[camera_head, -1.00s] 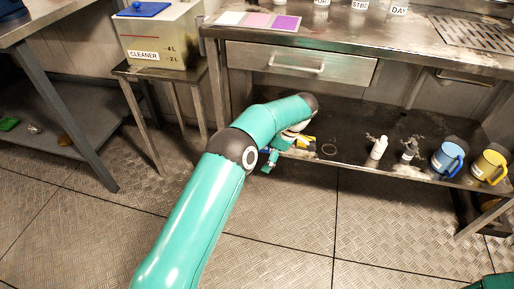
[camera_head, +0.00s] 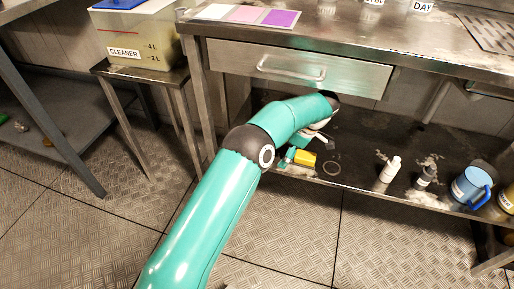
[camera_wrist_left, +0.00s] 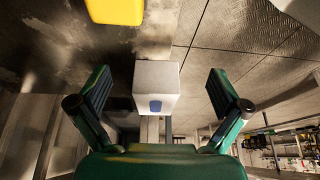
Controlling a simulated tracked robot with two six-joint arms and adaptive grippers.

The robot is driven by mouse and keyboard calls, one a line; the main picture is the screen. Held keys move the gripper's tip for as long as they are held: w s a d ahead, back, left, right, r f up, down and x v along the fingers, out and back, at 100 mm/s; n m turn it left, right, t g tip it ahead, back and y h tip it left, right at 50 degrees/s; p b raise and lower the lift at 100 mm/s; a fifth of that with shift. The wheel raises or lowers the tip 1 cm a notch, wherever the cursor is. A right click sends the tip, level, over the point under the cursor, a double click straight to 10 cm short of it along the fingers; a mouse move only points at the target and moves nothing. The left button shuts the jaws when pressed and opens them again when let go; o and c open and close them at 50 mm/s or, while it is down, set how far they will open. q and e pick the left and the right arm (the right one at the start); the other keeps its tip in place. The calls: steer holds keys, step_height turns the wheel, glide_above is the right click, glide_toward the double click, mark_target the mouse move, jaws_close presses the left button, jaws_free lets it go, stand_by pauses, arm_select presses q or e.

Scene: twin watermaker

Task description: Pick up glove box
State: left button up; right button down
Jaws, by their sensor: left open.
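The glove box (camera_wrist_left: 156,85), a white box with a blue mark on its near face, shows in the left wrist view. It lies between the lines of my left gripper's (camera_wrist_left: 160,88) two green fingers, with a gap on each side. These fingers are wide apart and hold nothing. In the head view my left gripper (camera_head: 290,157) is low at the lower shelf, mostly hidden by my teal arm. I cannot make out the glove box there. My right gripper is not in view.
A yellow object (camera_head: 305,158) lies by my left gripper on the lower shelf (camera_head: 350,165). A white bottle (camera_head: 390,170), a grey bottle (camera_head: 424,178) and a blue jug (camera_head: 470,187) stand to the right. A drawer (camera_head: 300,68) and worktop overhang the shelf.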

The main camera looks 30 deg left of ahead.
arm_select(q)
steer(key=s+a+b, duration=0.1)
steer(key=a, duration=0.2)
steer(key=s+a+b, duration=0.1)
steer(key=a, duration=0.3)
steer(key=s+a+b, duration=0.1)
steer(key=a+b, duration=0.1)
steer(key=a, duration=0.1)
steer(key=shift+a, duration=0.4)
steer(key=shift+b+x, duration=1.2)
steer(key=shift+x, duration=1.25)
steer(key=shift+f, duration=0.25)
steer(key=shift+c, duration=0.3)
steer(key=c, duration=1.2)
